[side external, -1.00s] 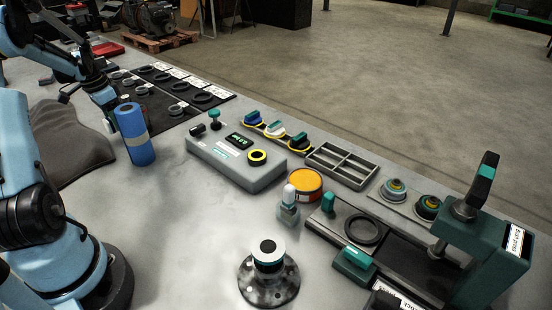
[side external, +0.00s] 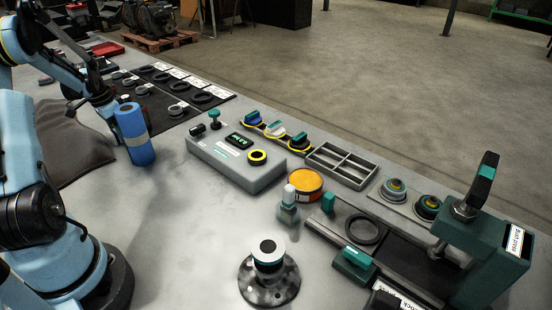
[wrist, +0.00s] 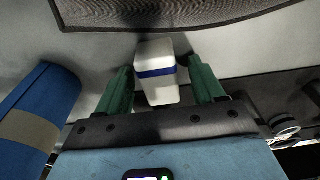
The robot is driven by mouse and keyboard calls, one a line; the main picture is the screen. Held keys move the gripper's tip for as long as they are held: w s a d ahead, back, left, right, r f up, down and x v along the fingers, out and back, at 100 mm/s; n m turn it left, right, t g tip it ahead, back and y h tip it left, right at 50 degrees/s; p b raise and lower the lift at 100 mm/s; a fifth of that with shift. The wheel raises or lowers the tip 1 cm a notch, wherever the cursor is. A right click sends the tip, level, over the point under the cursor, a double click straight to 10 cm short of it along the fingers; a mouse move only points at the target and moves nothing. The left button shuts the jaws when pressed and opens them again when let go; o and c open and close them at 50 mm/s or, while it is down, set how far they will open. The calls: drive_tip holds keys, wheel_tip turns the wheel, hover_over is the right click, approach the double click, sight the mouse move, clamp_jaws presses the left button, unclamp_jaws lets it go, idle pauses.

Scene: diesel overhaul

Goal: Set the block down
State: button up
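The block (wrist: 157,72) is white with a blue band. In the wrist view it lies between the two green fingers of my gripper (wrist: 161,82), with a narrow gap on the left and a wider one on the right. The fingers look open around it. I cannot tell for certain whether its underside touches the bench. In the side view the block and the fingertips cannot be made out behind the blue roll and my arm.
A blue roll with a grey band (side external: 134,134) stands close to my gripper; it also shows at the left of the wrist view (wrist: 38,110). A dark cushion (side external: 70,142) lies beside it. A grey control box (side external: 236,160) stands farther right. Bare bench (side external: 185,225) lies in front.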

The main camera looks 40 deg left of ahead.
sight(114, 131)
wheel_tip(114, 131, up, 12)
drive_tip(key=s, duration=0.1)
drive_tip(key=shift+s+r, duration=0.15)
drive_tip(key=shift+s, duration=0.1)
idle(0.4)
